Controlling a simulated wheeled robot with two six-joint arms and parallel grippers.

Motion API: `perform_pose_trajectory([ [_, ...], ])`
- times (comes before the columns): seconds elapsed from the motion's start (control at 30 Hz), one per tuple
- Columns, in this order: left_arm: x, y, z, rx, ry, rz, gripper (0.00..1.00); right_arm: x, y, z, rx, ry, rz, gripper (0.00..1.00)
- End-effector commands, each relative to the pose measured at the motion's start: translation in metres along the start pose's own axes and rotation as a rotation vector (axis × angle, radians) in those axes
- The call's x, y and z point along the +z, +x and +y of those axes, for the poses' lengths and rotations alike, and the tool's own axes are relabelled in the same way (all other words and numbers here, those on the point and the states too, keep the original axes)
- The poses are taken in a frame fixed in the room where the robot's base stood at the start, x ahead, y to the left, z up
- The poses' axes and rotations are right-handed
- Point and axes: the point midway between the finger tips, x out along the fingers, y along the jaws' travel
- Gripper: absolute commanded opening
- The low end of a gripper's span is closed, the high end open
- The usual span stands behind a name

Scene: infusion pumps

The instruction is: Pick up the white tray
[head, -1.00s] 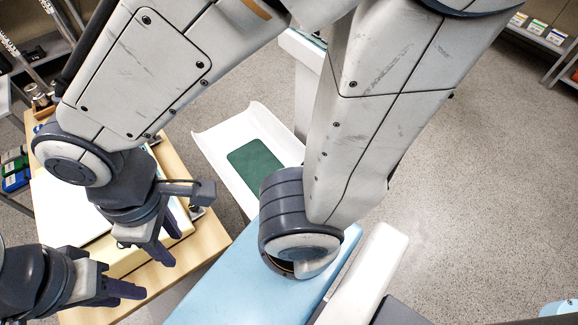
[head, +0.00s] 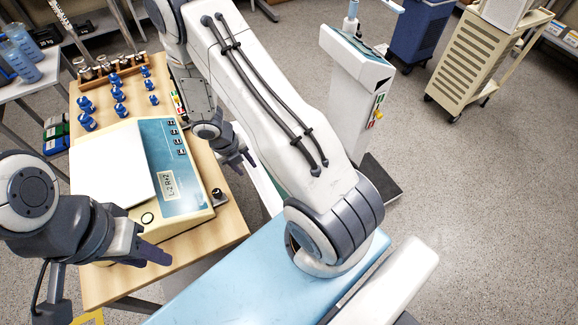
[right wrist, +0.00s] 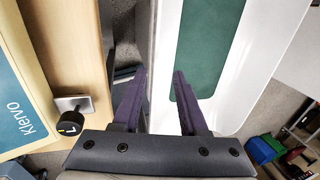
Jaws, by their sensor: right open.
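The white tray with a dark green inset shows in the right wrist view (right wrist: 256,55). In the head view only a sliver of the tray (head: 264,188) shows; my right arm hides most of it. My right gripper (head: 246,161) is open and empty. In the right wrist view its two purple fingers (right wrist: 156,84) point toward the tray's near long side, with the rim between them in the picture; I cannot tell the height gap. My left gripper (head: 160,257) is in front of the scale, away from the tray; its finger gap is unclear.
A scale (head: 172,170) with a white plate stands on the wooden table (head: 222,228), with several blue-topped items (head: 118,95) behind it. A black knob (right wrist: 70,124) is at the table edge. A white column (head: 350,95) and a beige cart (head: 482,65) stand behind on open floor.

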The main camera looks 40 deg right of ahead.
Motion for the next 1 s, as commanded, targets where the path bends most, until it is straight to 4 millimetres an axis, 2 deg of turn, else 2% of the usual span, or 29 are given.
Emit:
perform_pose_trajectory([
  [0.03,0.0,0.007,-0.001,0.0,0.0,0.0,0.38,-0.001,0.013,0.001,0.0,-0.01,0.004,0.42],
  [0.2,0.001,0.021,-0.002,0.0,0.0,0.0,0.38,-0.001,0.04,0.001,0.0,-0.011,0.004,0.42],
  [0.43,0.001,0.027,-0.002,0.0,0.0,0.0,0.38,0.0,0.056,0.002,0.001,-0.01,0.003,0.42],
  [0.7,0.002,0.045,-0.003,0.0,0.0,0.0,0.38,0.001,0.096,0.007,0.0,-0.008,0.003,0.42],
  [1.0,0.002,0.045,-0.003,0.0,0.0,0.0,0.38,0.001,0.1,0.006,0.0,-0.007,0.002,0.42],
])
